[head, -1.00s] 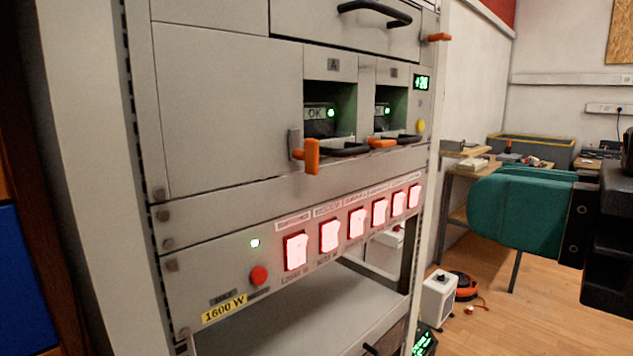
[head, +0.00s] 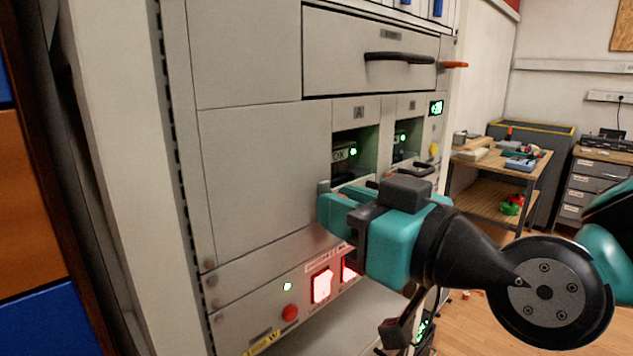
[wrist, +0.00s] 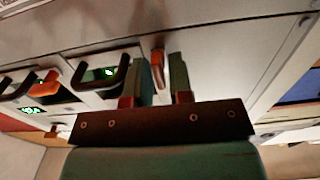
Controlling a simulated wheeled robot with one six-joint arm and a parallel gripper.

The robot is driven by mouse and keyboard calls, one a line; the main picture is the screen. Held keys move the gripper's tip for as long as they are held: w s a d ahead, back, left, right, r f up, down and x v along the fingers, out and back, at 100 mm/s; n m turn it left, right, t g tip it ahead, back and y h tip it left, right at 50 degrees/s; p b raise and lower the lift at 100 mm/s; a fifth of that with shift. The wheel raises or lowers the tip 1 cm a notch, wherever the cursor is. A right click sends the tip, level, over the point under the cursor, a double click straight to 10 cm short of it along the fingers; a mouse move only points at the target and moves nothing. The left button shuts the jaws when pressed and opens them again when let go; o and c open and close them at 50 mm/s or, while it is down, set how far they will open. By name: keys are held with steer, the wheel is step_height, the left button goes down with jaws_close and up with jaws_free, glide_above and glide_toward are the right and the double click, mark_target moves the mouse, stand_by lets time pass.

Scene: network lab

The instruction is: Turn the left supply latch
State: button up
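The left supply latch is a small orange handle beside bay A. In the wrist view the latch (wrist: 157,68) lies between the two fingers of my gripper (wrist: 163,78). The fingers stand apart on either side of it, with a narrow gap visible on the right; contact on the left is unclear. The second orange latch (wrist: 47,80), by bay B, shows in the wrist view.
Black loop handles (wrist: 100,82) stick out close beside the fingers. A drawer with a black handle (head: 400,58) is above the bays. Lit red switches (head: 321,287) and a red button (head: 290,313) are below. A wooden bench (head: 490,170) stands at the right.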

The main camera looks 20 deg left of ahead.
steer(key=shift+w+a, duration=0.15)
steer(key=shift+a, duration=0.1)
jaws_close()
